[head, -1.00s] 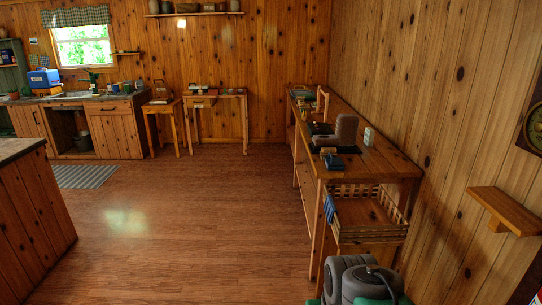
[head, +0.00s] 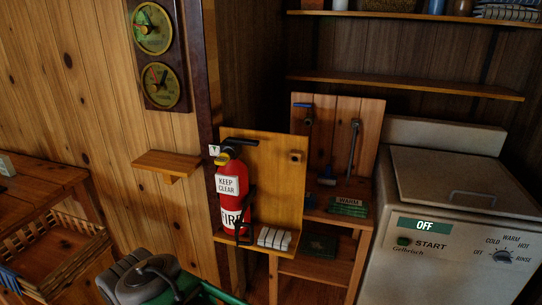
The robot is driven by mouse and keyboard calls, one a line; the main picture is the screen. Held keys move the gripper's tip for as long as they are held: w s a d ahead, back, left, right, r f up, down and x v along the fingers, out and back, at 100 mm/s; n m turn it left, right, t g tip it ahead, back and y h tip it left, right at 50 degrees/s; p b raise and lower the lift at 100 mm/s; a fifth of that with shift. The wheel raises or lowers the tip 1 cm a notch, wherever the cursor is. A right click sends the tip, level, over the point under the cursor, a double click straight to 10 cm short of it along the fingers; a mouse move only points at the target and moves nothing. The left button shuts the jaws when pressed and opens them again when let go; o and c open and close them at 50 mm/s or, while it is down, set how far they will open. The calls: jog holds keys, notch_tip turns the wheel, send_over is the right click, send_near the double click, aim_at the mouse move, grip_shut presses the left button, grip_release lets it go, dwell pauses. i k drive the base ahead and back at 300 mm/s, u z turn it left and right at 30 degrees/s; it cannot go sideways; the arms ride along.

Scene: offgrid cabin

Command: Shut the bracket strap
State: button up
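A red fire extinguisher (head: 229,192) with a black handle and a "KEEP CLEAR" label stands upright against a yellow-brown wooden board (head: 276,185). A black strap-like piece (head: 248,210) shows at its lower right side, with dark parts near its foot. It may be the bracket strap, or the hose; I cannot tell which. I also cannot tell whether the strap is open or shut. My gripper is not in view.
A small wooden wall shelf (head: 167,163) is left of the extinguisher. A white striped bundle (head: 274,238) lies at the board's foot. A wooden stand (head: 335,212) with hanging tools and a white washing machine (head: 455,235) are to the right. A slatted wooden tray (head: 45,240) is at the left.

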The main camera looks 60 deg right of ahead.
aim_at(238, 225)
jog(key=z, duration=0.8)
jog(key=k, duration=1.1)
jog(key=z, duration=0.75)
jog(key=i, duration=1.35)
jog(key=u, duration=0.65)
